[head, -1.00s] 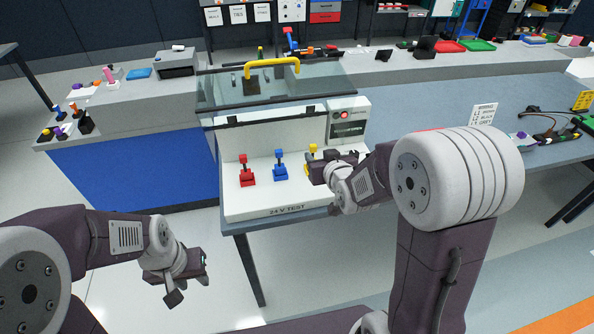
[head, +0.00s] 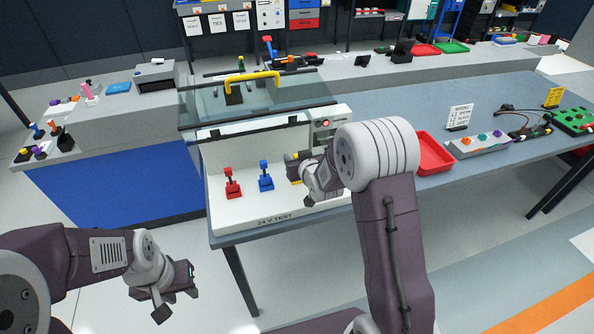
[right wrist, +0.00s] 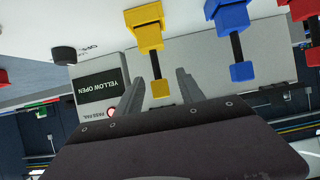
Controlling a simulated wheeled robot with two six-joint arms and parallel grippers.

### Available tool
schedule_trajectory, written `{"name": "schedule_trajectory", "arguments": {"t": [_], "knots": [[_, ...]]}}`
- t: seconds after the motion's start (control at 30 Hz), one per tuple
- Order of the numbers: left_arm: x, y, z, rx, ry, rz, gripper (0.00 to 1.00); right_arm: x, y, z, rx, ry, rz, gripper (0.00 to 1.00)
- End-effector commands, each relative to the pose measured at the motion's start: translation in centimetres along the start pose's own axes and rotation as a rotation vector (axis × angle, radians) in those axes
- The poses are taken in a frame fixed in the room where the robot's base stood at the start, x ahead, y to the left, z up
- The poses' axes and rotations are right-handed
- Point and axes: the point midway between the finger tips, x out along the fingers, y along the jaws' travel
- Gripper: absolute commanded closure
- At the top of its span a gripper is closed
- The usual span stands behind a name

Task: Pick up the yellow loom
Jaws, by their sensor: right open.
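The 24 V test box (head: 270,215) has a red upright piece (head: 232,184), a blue one (head: 265,177) and a yellow one in a row. In the head view my right gripper (head: 295,168) mostly covers the yellow one. In the right wrist view the yellow piece (right wrist: 149,33) has a black stem and a yellow tip. My right gripper (right wrist: 160,80) is open, its fingers on either side of that tip; contact is not visible. My left gripper (head: 178,300) is open and empty in front of the bench, low at left. No yellow cable is clearly visible.
A clear lid with a yellow handle (head: 252,76) stands behind the box's pieces. A red tray (head: 435,155), a plug block (head: 480,145) and black cables (head: 525,122) lie to the right. The blue piece (right wrist: 234,15) is close beside the right gripper.

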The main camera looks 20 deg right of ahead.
Motion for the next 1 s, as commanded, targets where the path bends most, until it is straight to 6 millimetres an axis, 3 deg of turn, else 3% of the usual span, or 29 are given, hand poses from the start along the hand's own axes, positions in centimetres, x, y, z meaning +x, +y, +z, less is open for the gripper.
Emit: {"name": "schedule_trajectory", "arguments": {"t": [0.13,0.3,1.0], "knots": [[0.04,0.0,0.01,0.0,0.0,0.0,0.64,-0.02,-0.01,0.0,0.0,0.0,0.0,0.55],[0.04,0.0,0.01,0.0,0.0,0.0,0.64,-0.04,-0.01,-0.01,0.0,0.001,0.0,1.0],[0.05,0.0,0.01,0.0,0.0,0.0,0.64,-0.05,-0.01,0.08,0.0,-0.002,0.0,1.0]]}}
